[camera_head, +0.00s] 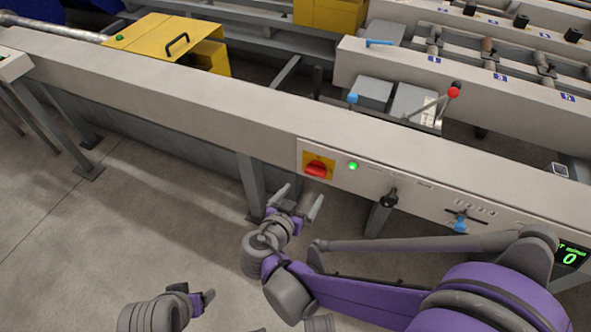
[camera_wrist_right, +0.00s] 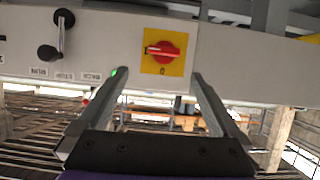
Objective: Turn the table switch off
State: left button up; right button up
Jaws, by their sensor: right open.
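The table switch is a red rotary knob (camera_head: 316,168) on a yellow plate on the front face of the long grey beam. In the right wrist view the knob (camera_wrist_right: 165,50) has its grip lying horizontally across the yellow plate (camera_wrist_right: 178,69). My right gripper (camera_head: 299,198) is open and empty, just below and in front of the switch, its two fingers apart. In the wrist view its fingertips (camera_wrist_right: 159,73) lie either side of the plate's lower edge, not touching the knob. My left gripper (camera_head: 203,298) shows only partly at the bottom; its jaws are unclear.
A lit green lamp (camera_head: 352,166) sits right of the switch. A black crank knob (camera_head: 389,198), a blue-knobbed lever (camera_head: 461,225) and a green digital display (camera_head: 570,257) follow along the beam. A leg (camera_head: 253,183) stands below it. Floor is clear at left.

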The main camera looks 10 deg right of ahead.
aim_at(314, 173)
jog(key=x, duration=0.3)
jog(key=b+x, duration=0.1)
jog(key=x, duration=0.3)
jog(key=b+x, duration=0.1)
jog(key=x, duration=0.2)
jog(key=shift+w+a, duration=0.2)
jog(key=shift+w, duration=0.35)
jog(key=shift+c, duration=0.2)
jog(key=c, duration=1.2)
